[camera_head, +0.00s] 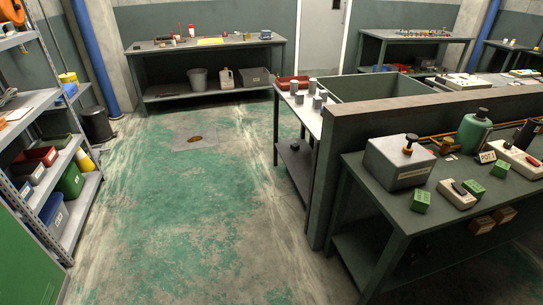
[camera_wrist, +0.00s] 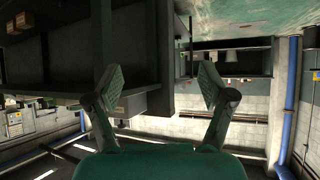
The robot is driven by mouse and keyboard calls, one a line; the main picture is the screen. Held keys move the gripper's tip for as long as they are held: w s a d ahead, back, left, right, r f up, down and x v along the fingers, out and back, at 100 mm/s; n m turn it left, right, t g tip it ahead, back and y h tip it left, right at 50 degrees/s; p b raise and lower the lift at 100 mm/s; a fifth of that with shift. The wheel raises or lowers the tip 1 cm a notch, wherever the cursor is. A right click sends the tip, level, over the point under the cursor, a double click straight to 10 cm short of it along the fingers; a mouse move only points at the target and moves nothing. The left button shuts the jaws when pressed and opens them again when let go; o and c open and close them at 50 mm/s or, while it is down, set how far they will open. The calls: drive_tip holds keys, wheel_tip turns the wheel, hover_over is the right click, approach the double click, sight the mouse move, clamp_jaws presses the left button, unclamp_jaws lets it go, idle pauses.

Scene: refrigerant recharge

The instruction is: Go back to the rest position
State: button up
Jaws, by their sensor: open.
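My gripper (camera_wrist: 160,88) shows in the wrist view with its two fingers well apart and nothing between them. The wrist view is upside down, with the floor at the top and the walls and ceiling lights below. The fingers stand in front of the dark underside of a bench. My gripper and arm do not show in the head view. The right bench (camera_head: 385,215) in the head view carries a grey box (camera_head: 399,165) with a black knob, a green tank (camera_head: 474,132), small green blocks (camera_head: 420,201) and a white device (camera_head: 457,195).
A shelf rack (camera_head: 62,165) with bins stands along the left wall. A workbench (camera_head: 205,47) stands at the back, with a bucket (camera_head: 199,79) on its lower shelf. A low partition (camera_head: 325,165) borders the right bench. A drain plate (camera_head: 195,136) lies in the clear floor between.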

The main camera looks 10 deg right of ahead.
drive_tip(key=s+a+r+n+t+y, duration=0.1)
drive_tip(key=s+a+r+t, duration=0.1)
drive_tip(key=s+a+r, duration=0.3)
drive_tip(key=s+a+r+n+t+y, duration=0.2)
drive_tip(key=s+a+r, duration=0.3)
drive_tip(key=s+r, duration=0.6)
drive_tip(key=f+v, duration=0.1)
drive_tip(key=v, duration=0.4)
drive_tip(key=shift+s, duration=0.15)
